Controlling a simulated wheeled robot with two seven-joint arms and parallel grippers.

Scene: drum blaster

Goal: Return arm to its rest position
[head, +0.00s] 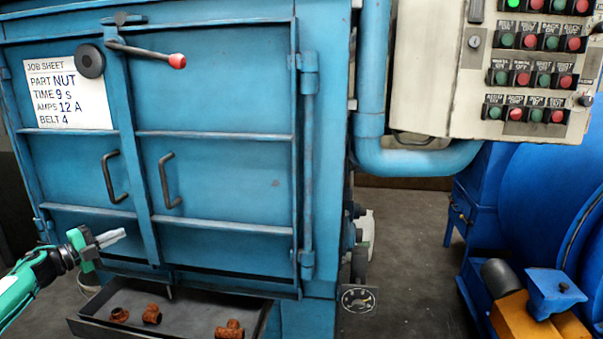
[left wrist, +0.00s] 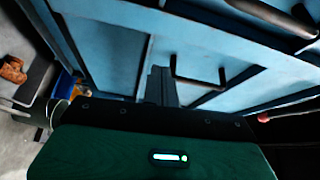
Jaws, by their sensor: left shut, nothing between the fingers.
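My left gripper (head: 111,238) comes in from the lower left in the head view. It is shut and empty, in front of the lower left part of the blue blaster cabinet door (head: 225,185). In the left wrist view its dark fingers (left wrist: 160,85) are together, with the door's panel (left wrist: 110,40) behind them. A black door handle (left wrist: 200,78) shows beside the fingers there. The door's lever with a red knob (head: 177,61) is at the top in the head view. My right gripper is not in view.
A dark tray (head: 185,325) with several rusty pipe fittings (head: 152,314) juts out below the door. A control panel (head: 530,65) with buttons hangs at the upper right. A blue pipe (head: 420,160) runs beneath it. Blue machinery (head: 530,200) stands at right. Floor (head: 410,240) is open between.

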